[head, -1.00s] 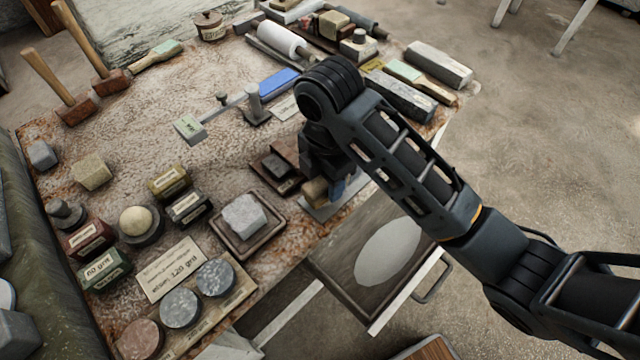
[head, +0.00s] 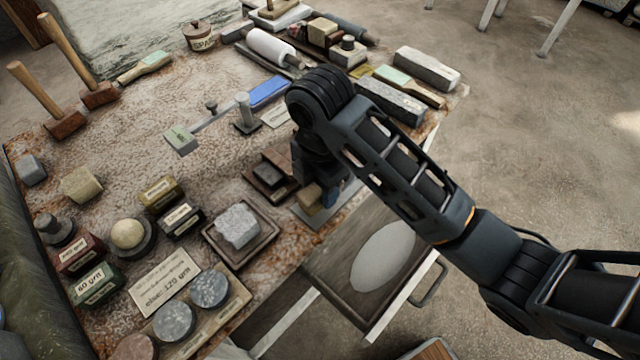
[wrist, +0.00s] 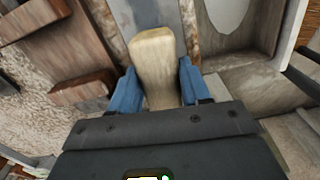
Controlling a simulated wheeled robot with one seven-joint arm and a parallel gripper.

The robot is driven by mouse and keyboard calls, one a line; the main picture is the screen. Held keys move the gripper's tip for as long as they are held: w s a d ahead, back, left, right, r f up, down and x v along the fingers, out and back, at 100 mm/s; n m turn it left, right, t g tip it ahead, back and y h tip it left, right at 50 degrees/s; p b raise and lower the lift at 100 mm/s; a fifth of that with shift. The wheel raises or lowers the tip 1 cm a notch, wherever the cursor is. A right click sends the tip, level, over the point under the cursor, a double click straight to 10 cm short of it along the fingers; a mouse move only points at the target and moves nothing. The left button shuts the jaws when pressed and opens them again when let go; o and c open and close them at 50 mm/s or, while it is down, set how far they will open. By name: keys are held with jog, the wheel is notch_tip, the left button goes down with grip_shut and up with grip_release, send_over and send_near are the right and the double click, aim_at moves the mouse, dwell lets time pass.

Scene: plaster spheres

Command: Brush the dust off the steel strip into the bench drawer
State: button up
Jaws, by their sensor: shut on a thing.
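My gripper (head: 325,193) is over the bench's front edge, its blue fingers shut on a pale wooden block-like piece, likely the brush (wrist: 153,60). In the head view the brush (head: 309,198) is partly hidden by my gripper, and its bristles cannot be made out. The grey steel strip (head: 302,214) lies under and beside the brush along the bench edge; it also shows in the wrist view (wrist: 122,18). Dust on it cannot be made out. The bench drawer (head: 332,268) is open just below the strip, with a pale oval patch on its floor.
A dark wooden tray (head: 256,260) holding a grey stone block and another dark tray (head: 262,190) stand left of my gripper. A scale-like stand (head: 245,117) is behind. Labelled blocks and round discs fill the front left. Open floor lies to the right.

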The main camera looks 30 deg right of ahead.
jog(key=shift+f+b, duration=0.35)
jog(key=shift+f, duration=0.2)
jog(key=shift+w+d, duration=0.25)
jog(key=shift+d, duration=0.85)
jog(key=shift+s+a+r, duration=0.15)
jog(key=shift+s+a, duration=0.05)
jog(key=shift+a, duration=0.8)
jog(key=shift+s+a+p, duration=0.15)
jog(key=shift+a+p, duration=0.1)
jog(key=shift+a, duration=0.35)
jog(key=shift+s+a+p, duration=0.15)
jog(key=shift+a+p, duration=0.1)
jog(key=shift+a, duration=0.35)
